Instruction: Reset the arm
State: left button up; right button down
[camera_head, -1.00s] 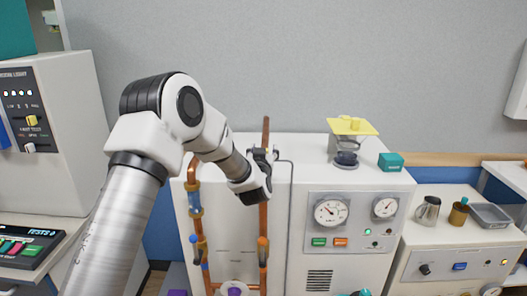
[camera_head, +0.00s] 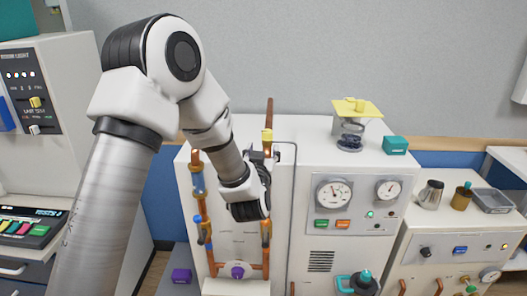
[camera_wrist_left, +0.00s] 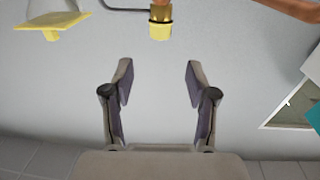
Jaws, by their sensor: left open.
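My left arm (camera_head: 110,215) comes in from the left and reaches over the white cabinet with the copper pipes. My left gripper (camera_head: 260,158) is mostly hidden behind its own wrist in the head view. In the left wrist view the left gripper (camera_wrist_left: 158,82) is open, with nothing between its fingers. A yellow pipe fitting (camera_wrist_left: 160,22) lies beyond the fingertips, apart from them; it also shows in the head view (camera_head: 267,135). My right gripper is in neither view.
The white cabinet (camera_head: 320,255) bears gauges (camera_head: 333,192), a yellow-topped device (camera_head: 357,108) and a teal box (camera_head: 395,145). Copper pipes (camera_head: 199,205) run down its front. A panel (camera_head: 35,100) stands left; a cup (camera_head: 430,194) and tray (camera_head: 493,201) stand right.

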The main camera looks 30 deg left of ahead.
pick_arm(q)
jog(key=s+d+f+m+g+h, duration=0.2)
jog(key=s+f, duration=0.2)
jog(key=f, duration=0.6)
jog(key=s+d+f+m+g+h, duration=0.1)
jog(key=s+d+f+g, duration=0.2)
jog(key=f, duration=0.8)
jog(key=s+d+f+m+g+h, duration=0.15)
jog(key=s+f, duration=0.35)
jog(key=f, duration=0.5)
jog(key=s+d+f+g+h, duration=0.1)
jog(key=s+d+f+g, duration=0.1)
jog(key=s, duration=0.6)
jog(key=s+d+f+g+h, duration=0.1)
jog(key=s+d+f+g, duration=0.2)
jog(key=s, duration=0.5)
jog(key=s+d+f+g+h, duration=0.2)
jog(key=s+d+f+g, duration=0.1)
jog(key=s, duration=0.5)
notch_tip(320, 180, down, 3)
jog(key=shift+r+m+g, duration=0.2)
jog(key=shift+m+g, duration=0.15)
jog(key=shift+g, duration=0.4)
jog(key=shift+a, duration=0.1)
jog(key=shift+c, duration=0.4)
